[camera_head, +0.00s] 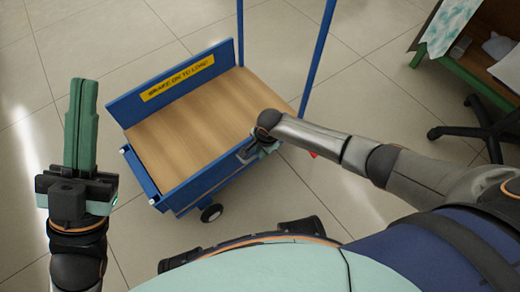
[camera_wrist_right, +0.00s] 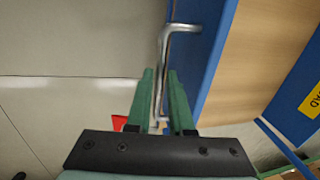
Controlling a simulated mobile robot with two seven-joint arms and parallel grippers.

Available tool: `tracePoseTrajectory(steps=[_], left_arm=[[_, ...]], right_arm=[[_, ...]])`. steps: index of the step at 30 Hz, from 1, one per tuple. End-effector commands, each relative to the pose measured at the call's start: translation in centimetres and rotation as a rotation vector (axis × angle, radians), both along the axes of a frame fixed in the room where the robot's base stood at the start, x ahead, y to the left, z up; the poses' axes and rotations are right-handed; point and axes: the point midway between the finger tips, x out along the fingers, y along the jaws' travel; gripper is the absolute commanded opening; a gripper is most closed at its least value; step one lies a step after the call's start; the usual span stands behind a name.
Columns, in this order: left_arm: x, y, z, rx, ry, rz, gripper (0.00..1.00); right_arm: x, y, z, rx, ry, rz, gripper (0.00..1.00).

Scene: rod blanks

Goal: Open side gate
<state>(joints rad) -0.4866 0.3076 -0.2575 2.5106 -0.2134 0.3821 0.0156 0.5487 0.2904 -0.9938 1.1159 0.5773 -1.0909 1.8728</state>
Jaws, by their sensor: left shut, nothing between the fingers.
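The blue cart has a wooden deck (camera_head: 190,125) and a low blue side gate (camera_head: 215,178) along its near side, which stands upright. In the right wrist view a bent metal handle (camera_wrist_right: 163,62) is on the blue side panel (camera_wrist_right: 212,55). My right gripper (camera_head: 250,152) is at the near side of the cart, partly hidden by its wrist. In the wrist view its green fingers (camera_wrist_right: 160,75) are apart, one on each side of the handle bar; contact cannot be told. My left gripper (camera_head: 82,85) is shut and empty, raised left of the cart.
The far panel carries a yellow label (camera_head: 178,78) about the brake. Blue posts (camera_head: 318,55) rise at the cart's right end. A black caster (camera_head: 211,213) shows below. A green-framed bench (camera_head: 470,80) and black chair base (camera_head: 490,128) stand at right. Tiled floor left of the cart is clear.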

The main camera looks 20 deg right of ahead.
Motion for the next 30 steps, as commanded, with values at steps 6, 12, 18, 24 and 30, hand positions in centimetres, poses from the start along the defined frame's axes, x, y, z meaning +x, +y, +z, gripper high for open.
tracePoseTrajectory(steps=[6,12,18,24,30], left_arm=[[0.0,0.01,0.03,-0.005,0.0,0.0,0.0],[-0.02,0.01,0.02,-0.005,0.0,0.0,0.0],[-0.03,0.01,0.02,-0.005,-0.001,-0.001,0.0],[-0.03,0.02,0.01,-0.005,-0.001,-0.001,0.0],[-0.03,0.01,-0.02,-0.002,0.0,-0.001,0.0]], right_arm=[[-0.01,0.01,0.0,0.0,0.0,0.0,0.0],[-0.02,-0.01,0.0,0.0,0.0,0.0,0.0],[-0.01,-0.02,-0.01,0.0,0.0,0.0,0.0],[-0.02,-0.02,-0.02,0.0,0.001,0.0,0.0],[-0.03,-0.02,-0.02,0.0,0.001,0.0,0.0]])
